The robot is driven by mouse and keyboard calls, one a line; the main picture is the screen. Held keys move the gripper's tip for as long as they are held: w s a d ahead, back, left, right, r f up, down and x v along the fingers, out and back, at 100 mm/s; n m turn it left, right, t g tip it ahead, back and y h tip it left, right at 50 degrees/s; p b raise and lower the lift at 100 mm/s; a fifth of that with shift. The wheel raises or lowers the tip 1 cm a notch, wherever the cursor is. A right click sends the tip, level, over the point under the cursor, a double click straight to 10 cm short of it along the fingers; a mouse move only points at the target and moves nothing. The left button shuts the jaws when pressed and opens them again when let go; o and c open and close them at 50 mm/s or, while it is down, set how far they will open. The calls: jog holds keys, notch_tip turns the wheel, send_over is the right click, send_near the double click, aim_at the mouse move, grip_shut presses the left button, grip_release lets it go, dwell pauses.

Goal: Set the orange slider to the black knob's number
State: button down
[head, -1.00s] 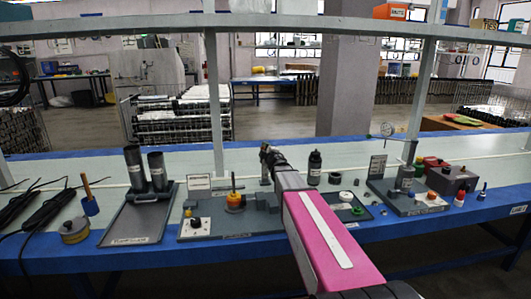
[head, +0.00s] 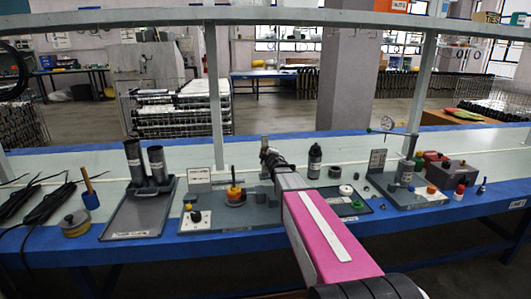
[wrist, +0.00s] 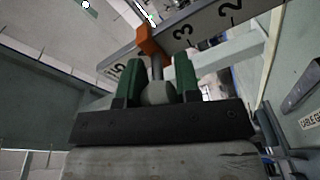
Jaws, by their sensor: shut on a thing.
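In the wrist view the orange slider (wrist: 149,41) sits on a grey scale bar (wrist: 205,22) with printed numbers. The 3 and 2 are to its right and what looks like a 5 is to its left; it covers the stretch between. A stem with a grey ball end (wrist: 158,93) comes from the slider toward me. My gripper (wrist: 157,82) is shut on this ball end with its green fingers on either side. In the head view my gripper (head: 267,152) is over the middle of the bench. The black knob (head: 196,216) is on a white dial plate, its number too small to read.
A tray with dark cylinders (head: 140,210) stands left of the knob panel. A black bottle (head: 315,160) and a tray of small parts are right of my arm. A gauge stand (head: 407,172) is farther right. An overhead shelf beam (head: 280,18) crosses above the bench.

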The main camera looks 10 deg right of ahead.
jog(key=c, duration=0.8)
grip_release()
jog(key=s+d, duration=0.1)
jog(key=s, duration=0.9)
jog(key=shift+s+d, duration=0.35)
